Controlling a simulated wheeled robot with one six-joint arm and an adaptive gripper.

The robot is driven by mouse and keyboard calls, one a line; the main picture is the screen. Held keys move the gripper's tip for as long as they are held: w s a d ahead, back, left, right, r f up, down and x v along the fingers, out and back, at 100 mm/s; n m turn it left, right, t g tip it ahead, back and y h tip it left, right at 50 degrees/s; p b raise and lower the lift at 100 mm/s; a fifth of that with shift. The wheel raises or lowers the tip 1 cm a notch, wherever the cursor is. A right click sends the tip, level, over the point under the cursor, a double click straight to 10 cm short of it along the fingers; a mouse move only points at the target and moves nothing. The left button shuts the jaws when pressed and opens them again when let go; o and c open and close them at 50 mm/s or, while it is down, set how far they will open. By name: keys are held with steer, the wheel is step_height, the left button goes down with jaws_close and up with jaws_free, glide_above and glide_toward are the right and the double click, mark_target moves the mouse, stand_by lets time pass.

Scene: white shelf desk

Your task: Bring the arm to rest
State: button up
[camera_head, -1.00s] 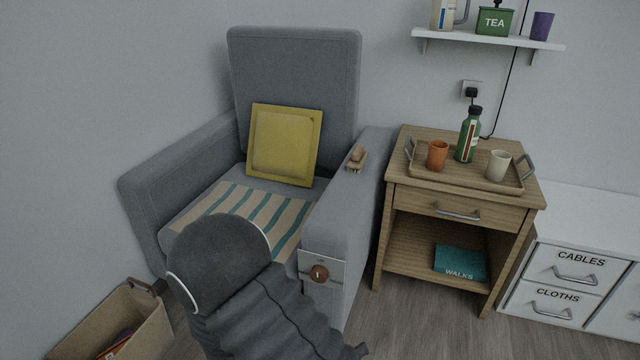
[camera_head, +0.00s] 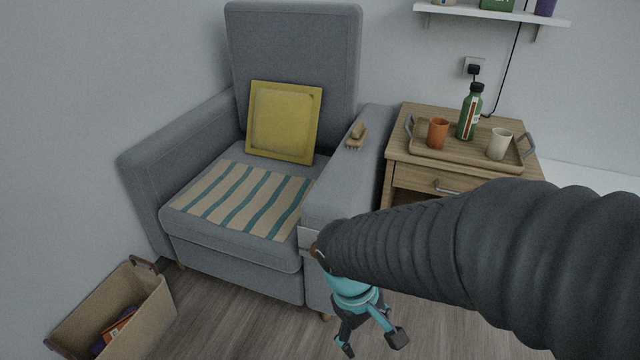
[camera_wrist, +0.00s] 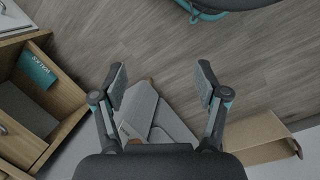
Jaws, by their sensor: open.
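My gripper (camera_head: 371,343) hangs at the lower middle of the head view, in front of the grey armchair (camera_head: 230,255) and over the floor. Its two dark-tipped, teal-jointed fingers are spread apart with nothing between them. The wrist view shows the open gripper (camera_wrist: 162,82) too, with wooden floor and part of the grey armchair (camera_wrist: 160,118) beyond the fingers. My dark ribbed arm reaches in from the right edge of the head view and hides the lower part of the wooden side table (camera_head: 412,177).
A tray (camera_head: 465,160) holds an orange cup, a green bottle and a pale cup. A cardboard box (camera_head: 150,300) stands at lower left. Floor (camera_head: 235,325) between is clear.

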steer(key=d+r+m+t+y, duration=0.1)
steer(key=d+r+m+t, duration=0.2)
steer(key=r, duration=0.4)
steer(key=s+d+r+m+t+y, duration=0.1)
steer(key=d+r+m+t, duration=0.2)
steer(key=r, duration=0.4)
steer(key=shift+s+d+r+m+y, duration=0.15)
steer(key=shift+d+r+m+y, duration=0.3)
steer(key=shift+d, duration=0.4)
steer(key=shift+f, duration=0.1)
